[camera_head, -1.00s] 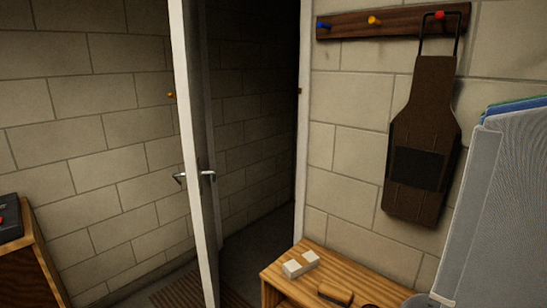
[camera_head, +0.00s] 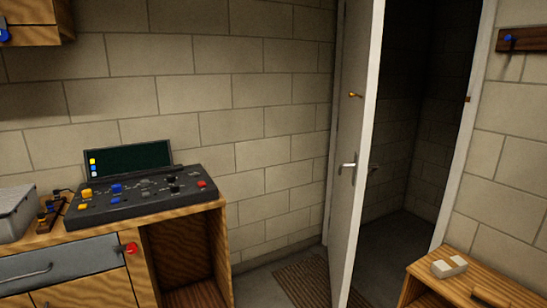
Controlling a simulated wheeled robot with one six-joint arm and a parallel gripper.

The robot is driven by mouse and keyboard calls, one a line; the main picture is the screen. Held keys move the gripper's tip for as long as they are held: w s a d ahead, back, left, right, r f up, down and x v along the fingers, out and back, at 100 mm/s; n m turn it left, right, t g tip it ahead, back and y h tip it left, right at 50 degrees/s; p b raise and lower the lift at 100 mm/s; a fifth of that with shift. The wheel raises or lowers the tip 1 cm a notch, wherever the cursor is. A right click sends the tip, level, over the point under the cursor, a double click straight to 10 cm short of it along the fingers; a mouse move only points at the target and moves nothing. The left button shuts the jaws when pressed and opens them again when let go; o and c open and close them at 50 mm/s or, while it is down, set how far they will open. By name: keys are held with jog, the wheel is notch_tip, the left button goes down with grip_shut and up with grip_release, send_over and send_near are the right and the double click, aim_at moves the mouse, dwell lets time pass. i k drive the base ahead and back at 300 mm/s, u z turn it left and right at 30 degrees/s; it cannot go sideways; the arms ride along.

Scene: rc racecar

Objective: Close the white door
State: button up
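The white door (camera_head: 349,215) stands ajar in the right half of the head view, swung out from its frame (camera_head: 466,120). Its edge faces me, and one face shows at a steep angle. A silver lever handle (camera_head: 348,165) sits at mid-height on that face, and part of the other handle shows on the far side. A small brass-coloured knob (camera_head: 354,94) is higher on the door. A dark space shows through the open doorway (camera_head: 412,150). My gripper is not in view.
On the left, a wooden workbench (camera_head: 222,245) holds a dark control console (camera_head: 135,198) and a grey box (camera_head: 14,212). A low wooden bench (camera_head: 412,292) with a pale block (camera_head: 449,267) stands at the lower right. A striped mat (camera_head: 302,285) lies by the door.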

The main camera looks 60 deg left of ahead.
aim_at(364, 19)
jog(key=z, duration=0.4)
jog(key=k, duration=0.2)
jog(key=u, duration=1.9)
jog(key=i, duration=1.75)
jog(key=z, duration=1.75)
jog(key=i, duration=0.7)
jog(key=u, duration=2.4)
